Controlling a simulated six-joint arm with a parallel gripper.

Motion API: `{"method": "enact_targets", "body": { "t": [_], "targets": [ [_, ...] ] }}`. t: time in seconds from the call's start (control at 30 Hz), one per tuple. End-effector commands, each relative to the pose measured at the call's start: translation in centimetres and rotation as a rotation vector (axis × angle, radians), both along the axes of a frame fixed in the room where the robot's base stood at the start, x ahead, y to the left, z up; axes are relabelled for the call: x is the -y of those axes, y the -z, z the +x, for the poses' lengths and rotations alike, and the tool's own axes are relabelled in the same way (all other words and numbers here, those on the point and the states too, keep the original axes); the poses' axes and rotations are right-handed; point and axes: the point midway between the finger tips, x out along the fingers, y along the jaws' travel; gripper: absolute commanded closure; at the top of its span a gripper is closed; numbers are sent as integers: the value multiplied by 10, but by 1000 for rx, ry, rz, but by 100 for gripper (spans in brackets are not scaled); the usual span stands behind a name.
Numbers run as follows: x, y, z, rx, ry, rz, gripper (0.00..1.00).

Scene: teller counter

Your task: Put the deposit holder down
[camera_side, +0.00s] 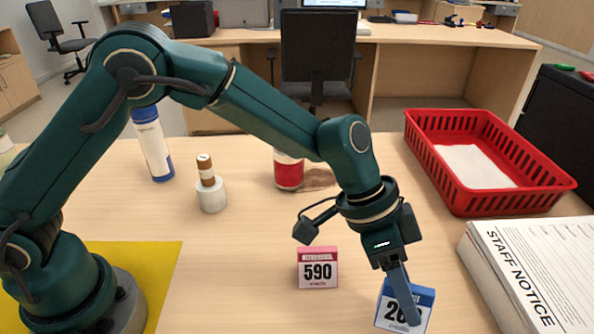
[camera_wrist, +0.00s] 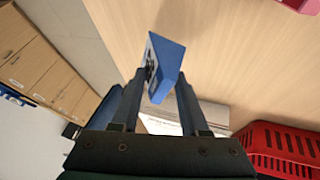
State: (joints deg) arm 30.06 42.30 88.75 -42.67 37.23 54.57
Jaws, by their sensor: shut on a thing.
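The blue deposit holder (camera_side: 424,296) is a small block with a white number card, partly covered by a finger, at the bottom right of the side view. My gripper (camera_side: 405,300) reaches down over it and is shut on it. In the wrist view the blue holder (camera_wrist: 168,66) sits tilted between the two fingertips of my gripper (camera_wrist: 160,78). I cannot tell whether its base touches the counter.
A pink holder (camera_side: 318,254) marked 590 stands to the left. A stack of staff notices (camera_side: 540,270) lies close on the right, with a red basket (camera_side: 560,190) behind. A red-labelled jar (camera_side: 288,176), a small white pot (camera_side: 212,200) and a blue-and-white bottle (camera_side: 152,150) stand farther back.

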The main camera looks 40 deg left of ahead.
Motion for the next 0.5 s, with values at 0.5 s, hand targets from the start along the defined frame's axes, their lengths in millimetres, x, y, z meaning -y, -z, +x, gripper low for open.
{"method": "enact_targets", "body": {
  "t": [0.5],
  "targets": [
    [1, 41, 0, -1, -1, 0, 100]
  ]
}}
